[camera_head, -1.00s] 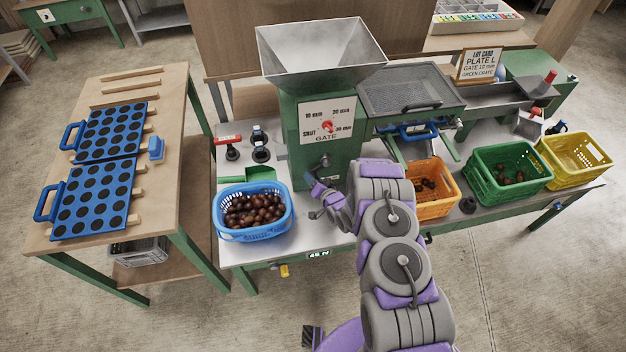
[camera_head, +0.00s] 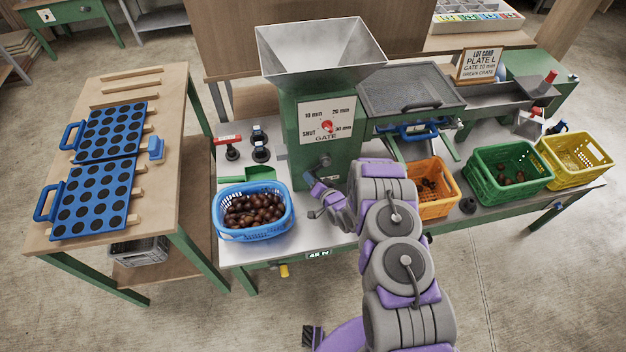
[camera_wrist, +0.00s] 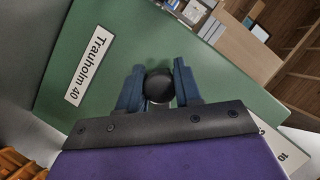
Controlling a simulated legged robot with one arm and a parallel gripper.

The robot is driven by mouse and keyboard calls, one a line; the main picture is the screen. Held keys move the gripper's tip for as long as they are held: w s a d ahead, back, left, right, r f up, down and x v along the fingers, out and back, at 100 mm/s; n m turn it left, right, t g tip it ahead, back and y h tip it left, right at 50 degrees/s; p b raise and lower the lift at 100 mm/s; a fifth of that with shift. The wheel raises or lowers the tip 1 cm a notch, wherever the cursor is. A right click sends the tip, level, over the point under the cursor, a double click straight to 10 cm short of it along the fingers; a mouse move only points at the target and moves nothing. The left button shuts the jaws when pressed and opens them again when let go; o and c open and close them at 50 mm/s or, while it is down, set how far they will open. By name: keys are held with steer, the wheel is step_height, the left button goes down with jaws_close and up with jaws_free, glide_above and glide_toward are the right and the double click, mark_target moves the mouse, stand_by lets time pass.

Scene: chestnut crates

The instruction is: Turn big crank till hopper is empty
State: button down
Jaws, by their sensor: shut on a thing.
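The green machine (camera_head: 345,160) carries a grey metal hopper (camera_head: 320,50) on top. I see bare inner walls and no chestnuts in it, but its bottom is hidden. A dark crank hub (camera_head: 325,161) sits on the machine's front, below the gate dial (camera_head: 327,126) with its red pointer. My gripper (camera_head: 315,189) is low at the front of the machine. In the wrist view, my gripper's blue fingers (camera_wrist: 158,70) are shut on a round black crank knob (camera_wrist: 159,87), one on each side. The crank arm is mostly hidden.
A blue basket (camera_head: 285,222) of chestnuts stands left of my gripper. Orange (camera_head: 437,208), green (camera_head: 480,187) and yellow (camera_head: 560,177) crates stand to the right; the orange and green hold some chestnuts. A side table (camera_head: 165,190) bears two blue hole plates.

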steer(key=r+m+y, duration=0.1)
steer(key=a+r+m, duration=0.1)
steer(key=m, duration=0.1)
steer(key=shift+s+r+t+y, duration=0.15)
steer(key=shift+r+t+y, duration=0.15)
steer(key=shift+y, duration=0.1)
steer(key=shift+a+r+m+t+y+p, duration=0.15)
steer(key=shift+r+m+t+y+p, duration=0.25)
steer(key=shift+r+m, duration=0.65)
steer(key=shift+r+m+t+y+p, duration=0.15)
steer(key=shift+r+m+y+p, duration=0.15)
steer(key=shift+m, duration=0.5)
steer(key=shift+r+m+t+y+p, duration=0.1)
steer(key=shift+r+m+t+p, duration=0.2)
steer(key=shift+m, duration=0.45)
steer(key=shift+r, duration=0.1)
steer(key=c, duration=0.8)
jaws_free()
steer(key=p+v, duration=0.1)
steer(key=v, duration=1.6)
steer(key=shift+s+d+p, duration=0.1)
steer(key=shift+d+p, duration=0.2)
